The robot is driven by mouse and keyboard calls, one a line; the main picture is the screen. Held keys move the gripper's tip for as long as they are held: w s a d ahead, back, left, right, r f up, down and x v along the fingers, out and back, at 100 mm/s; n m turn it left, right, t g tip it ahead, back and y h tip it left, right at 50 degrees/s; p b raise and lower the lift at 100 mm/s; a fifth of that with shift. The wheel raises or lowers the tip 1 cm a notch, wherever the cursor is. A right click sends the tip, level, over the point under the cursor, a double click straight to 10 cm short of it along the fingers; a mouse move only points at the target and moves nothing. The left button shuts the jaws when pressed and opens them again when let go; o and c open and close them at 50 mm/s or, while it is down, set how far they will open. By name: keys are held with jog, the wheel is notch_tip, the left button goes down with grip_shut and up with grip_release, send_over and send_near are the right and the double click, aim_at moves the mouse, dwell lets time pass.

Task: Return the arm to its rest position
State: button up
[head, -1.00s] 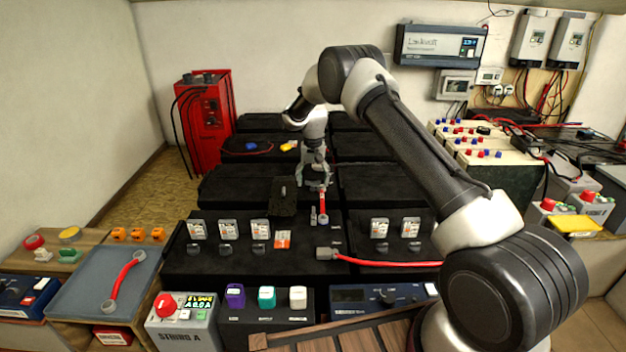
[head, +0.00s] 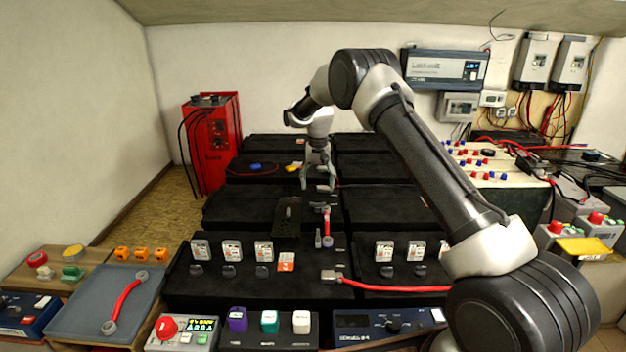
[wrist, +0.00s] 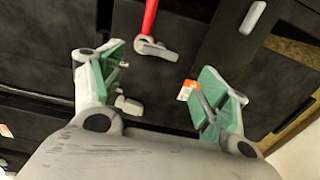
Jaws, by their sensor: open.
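My gripper (head: 319,177) is open and empty, hanging above the black battery blocks in the middle of the head view. In the wrist view its two green-padded fingers (wrist: 163,85) stand wide apart with nothing between the pads. Beyond them lies a red cable end with a grey lug (wrist: 155,47), apart from the fingers. In the head view a short red link (head: 326,220) stands below and in front of my gripper on the battery tops. My arm is bent, reaching from the right side over the batteries.
A grey tray (head: 84,312) with a red cable (head: 124,305) is at left. A red cabinet (head: 212,140) stands at the back left. A red cable (head: 390,288) crosses the front battery.

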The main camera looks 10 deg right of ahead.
jog(key=shift+n, duration=0.3)
jog(key=shift+n+g, duration=0.8)
jog(key=s, duration=0.2)
jog(key=s+d+f, duration=0.1)
jog(key=s, duration=0.2)
jog(key=s+d+f, duration=0.1)
jog(key=s, duration=0.1)
jog(key=shift+s, duration=0.4)
jog(key=s+d+r+t, duration=0.2)
jog(key=s+d+r, duration=0.2)
jog(key=s+r, duration=0.5)
jog(key=s+d+r+t, duration=0.2)
jog(key=s+d+r, duration=0.3)
jog(key=s, duration=1.5)
jog(key=s+d+r+t, duration=0.2)
jog(key=s+d+r, duration=0.3)
jog(key=s+r, duration=0.9)
jog(key=shift+s+r, duration=0.25)
